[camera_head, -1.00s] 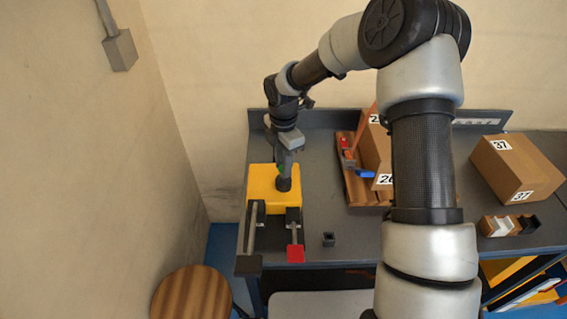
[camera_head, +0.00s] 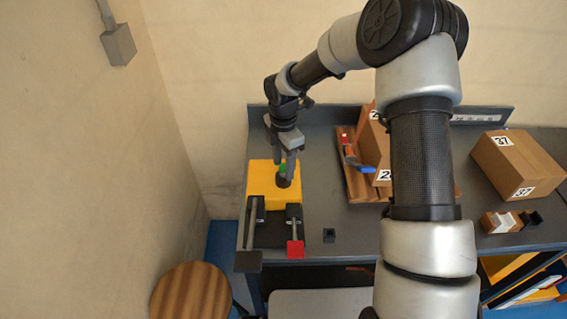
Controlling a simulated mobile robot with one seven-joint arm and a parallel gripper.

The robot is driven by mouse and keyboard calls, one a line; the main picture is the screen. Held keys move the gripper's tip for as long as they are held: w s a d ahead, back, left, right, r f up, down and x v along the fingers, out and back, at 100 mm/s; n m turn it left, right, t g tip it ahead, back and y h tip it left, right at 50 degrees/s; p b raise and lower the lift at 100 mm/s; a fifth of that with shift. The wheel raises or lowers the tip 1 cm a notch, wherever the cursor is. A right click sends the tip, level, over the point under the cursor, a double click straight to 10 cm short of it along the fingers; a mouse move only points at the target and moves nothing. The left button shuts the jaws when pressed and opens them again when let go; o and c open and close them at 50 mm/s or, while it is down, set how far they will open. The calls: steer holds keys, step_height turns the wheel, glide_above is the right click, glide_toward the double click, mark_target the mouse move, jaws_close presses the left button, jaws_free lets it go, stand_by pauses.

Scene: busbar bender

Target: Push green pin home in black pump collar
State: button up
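The yellow bender body (camera_head: 262,178) sits at the left end of the grey table. The black pump collar (camera_head: 284,182) stands upright on its top. The green pin (camera_head: 282,169) shows at the top of the collar; how deep it sits is too small to tell. My gripper (camera_head: 285,170) points down over the collar. Its two fingers look apart, one on each side of the green pin, and partly hide it. Whether they touch the pin cannot be told.
Two dark arms, one with a red end block (camera_head: 295,249), extend forward from the bender. A small black block (camera_head: 329,236) lies to the right. A wooden rack (camera_head: 360,185) and cardboard boxes (camera_head: 517,165) stand further right. A wall is close on the left.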

mark_target(284, 164)
step_height(284, 164, up, 18)
steer(key=shift+f, duration=0.25)
stand_by(0.6)
